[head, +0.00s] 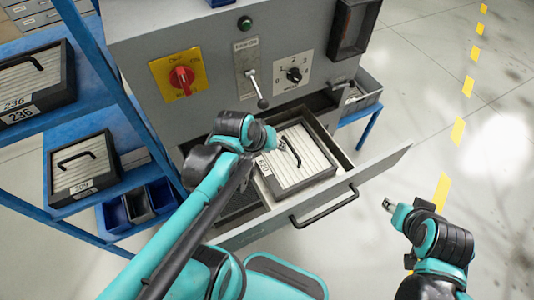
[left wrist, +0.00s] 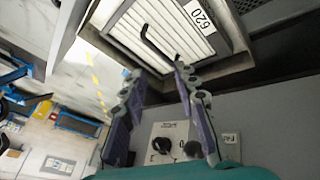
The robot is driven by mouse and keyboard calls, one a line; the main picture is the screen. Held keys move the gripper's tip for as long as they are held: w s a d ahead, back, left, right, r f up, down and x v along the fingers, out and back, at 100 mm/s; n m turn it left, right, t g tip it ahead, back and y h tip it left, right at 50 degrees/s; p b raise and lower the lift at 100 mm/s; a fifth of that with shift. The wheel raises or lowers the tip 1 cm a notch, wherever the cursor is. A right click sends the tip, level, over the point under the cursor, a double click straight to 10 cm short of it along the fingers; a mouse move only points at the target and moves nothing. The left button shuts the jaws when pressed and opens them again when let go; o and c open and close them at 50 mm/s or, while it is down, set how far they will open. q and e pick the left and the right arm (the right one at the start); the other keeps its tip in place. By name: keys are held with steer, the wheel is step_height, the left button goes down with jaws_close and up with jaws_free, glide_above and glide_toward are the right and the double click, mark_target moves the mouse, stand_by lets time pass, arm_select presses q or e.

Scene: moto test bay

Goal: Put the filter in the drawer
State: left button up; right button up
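The filter (head: 300,168), a flat grey frame with a white pleated face and a black handle, lies inside the open drawer (head: 378,166). In the left wrist view the filter (left wrist: 178,28) shows its "620" label and its handle (left wrist: 152,38). My left gripper (left wrist: 154,72) is open, its two fingers apart with nothing between them, just short of the handle. In the head view my left wrist partly hides the filter's left side. My right gripper (head: 389,204) is right of the drawer front, over the floor; its finger opening is too small to tell.
The grey cabinet panel behind carries a red switch (head: 182,77), a lever (head: 256,90) and a dial (head: 294,75). A blue shelf at left holds filters labelled 236 (head: 30,85) and 209 (head: 82,165). The drawer handle (head: 325,207) sticks out in front. Floor at right is clear.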

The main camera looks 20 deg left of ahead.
arm_select(q)
steer(key=s+m, duration=0.1)
steer(key=s+r+m+y, duration=0.1)
steer(key=s+m, duration=0.1)
steer(key=s+r+m+t, duration=0.1)
steer(key=shift+s+r, duration=0.2)
steer(key=shift+s, duration=0.2)
steer(key=shift+f, duration=0.1)
step_height(320, 180, down, 2)
steer(key=shift+f+b, duration=0.1)
steer(key=shift+b, duration=1.1)
